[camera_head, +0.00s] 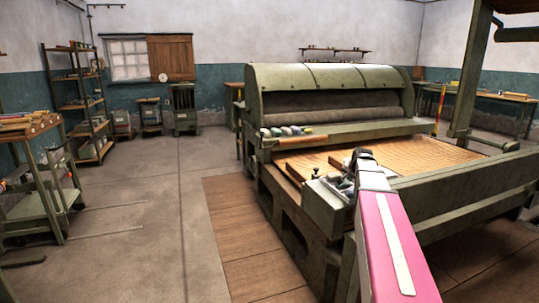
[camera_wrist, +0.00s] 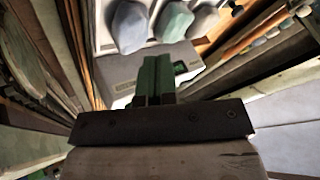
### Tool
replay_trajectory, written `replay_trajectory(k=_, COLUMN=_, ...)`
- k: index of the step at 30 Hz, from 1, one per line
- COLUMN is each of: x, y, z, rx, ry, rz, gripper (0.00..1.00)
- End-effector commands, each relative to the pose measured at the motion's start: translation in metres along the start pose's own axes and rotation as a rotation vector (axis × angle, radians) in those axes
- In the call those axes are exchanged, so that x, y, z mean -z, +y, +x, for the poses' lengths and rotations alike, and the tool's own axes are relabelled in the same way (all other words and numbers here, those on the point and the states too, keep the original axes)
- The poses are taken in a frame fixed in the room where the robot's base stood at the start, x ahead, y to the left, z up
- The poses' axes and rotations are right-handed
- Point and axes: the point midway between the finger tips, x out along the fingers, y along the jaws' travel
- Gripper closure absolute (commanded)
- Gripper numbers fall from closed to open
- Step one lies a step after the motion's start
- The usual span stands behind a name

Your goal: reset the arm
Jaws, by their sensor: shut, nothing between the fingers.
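My arm, with a pink link, reaches from the lower right of the head view out over the near corner of the large green machine (camera_head: 330,205). The arm's end is above that corner; its fingers are too small to make out there. In the wrist view my gripper (camera_wrist: 156,65) shows as two green fingers close together beyond a dark bar. It is shut and empty. Beyond the fingers lie a grey box-like part and several rounded blocks (camera_wrist: 172,22) in blue-grey and green. I cannot tell whether the fingers touch anything.
The machine has a slatted wooden bed (camera_head: 420,152) and a row of small pale objects (camera_head: 285,131) on its ledge. A shelf trolley (camera_head: 45,185) stands at left, a tall rack (camera_head: 80,100) behind it. A green post (camera_head: 472,70) rises at right.

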Motion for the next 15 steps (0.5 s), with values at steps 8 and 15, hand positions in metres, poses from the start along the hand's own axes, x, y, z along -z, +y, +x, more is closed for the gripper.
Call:
replay_trajectory(k=8, x=-0.132, y=0.02, z=0.023, rx=-0.075, ry=-0.175, rz=-0.187, gripper=1.0)
replay_trajectory(k=15, x=-0.273, y=0.054, z=0.025, rx=-0.151, ry=-0.387, rz=-0.418, gripper=1.0)
